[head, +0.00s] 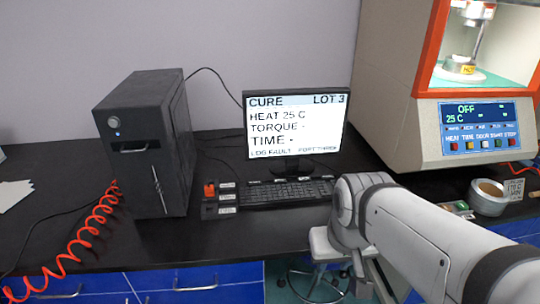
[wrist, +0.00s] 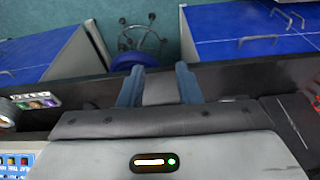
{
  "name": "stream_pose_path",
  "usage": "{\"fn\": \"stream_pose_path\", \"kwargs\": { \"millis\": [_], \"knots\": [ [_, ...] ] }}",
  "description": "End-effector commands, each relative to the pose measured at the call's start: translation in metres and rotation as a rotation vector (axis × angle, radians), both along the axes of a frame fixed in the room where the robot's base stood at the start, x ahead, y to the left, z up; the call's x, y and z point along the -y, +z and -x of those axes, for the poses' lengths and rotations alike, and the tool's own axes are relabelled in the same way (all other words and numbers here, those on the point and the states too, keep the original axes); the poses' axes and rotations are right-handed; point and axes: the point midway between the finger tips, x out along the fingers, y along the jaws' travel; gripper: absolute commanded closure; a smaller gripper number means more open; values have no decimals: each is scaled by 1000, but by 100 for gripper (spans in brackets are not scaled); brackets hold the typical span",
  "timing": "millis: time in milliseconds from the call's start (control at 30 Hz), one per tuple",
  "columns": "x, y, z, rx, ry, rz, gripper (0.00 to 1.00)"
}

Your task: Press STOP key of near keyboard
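The black keyboard (head: 285,193) lies on the dark bench in front of the monitor. At its left end is a small dark key block with one red-orange key (head: 209,189) and several small white labels, too small to read. I cannot tell which key is STOP. In the head view my arm reaches in from the lower right, and its wrist end is right of the keyboard, apart from it; the fingers are not clear there. In the wrist view my gripper (wrist: 158,86) has its two blue-grey fingers apart, with nothing held, pointing toward the bench edge and floor.
A black computer tower (head: 145,145) stands left, with a coiled red hose beside it. The monitor (head: 294,122) shows CURE, LOT 3. The rheometer (head: 478,135) at right has an OFF display and coloured keys. A stool (head: 328,246) is below the bench edge.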

Motion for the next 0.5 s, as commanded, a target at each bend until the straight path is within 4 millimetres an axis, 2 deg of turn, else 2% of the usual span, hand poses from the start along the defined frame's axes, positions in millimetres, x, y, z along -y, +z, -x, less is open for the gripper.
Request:
{"fn": "stream_pose_path", "kwargs": {
  "millis": [33,367,500],
  "knots": [
    [0,0,0,0,0,0,73],
    [0,0,0,0,0,0,100],
    [0,0,0,0,0,0,100]
  ]
}}
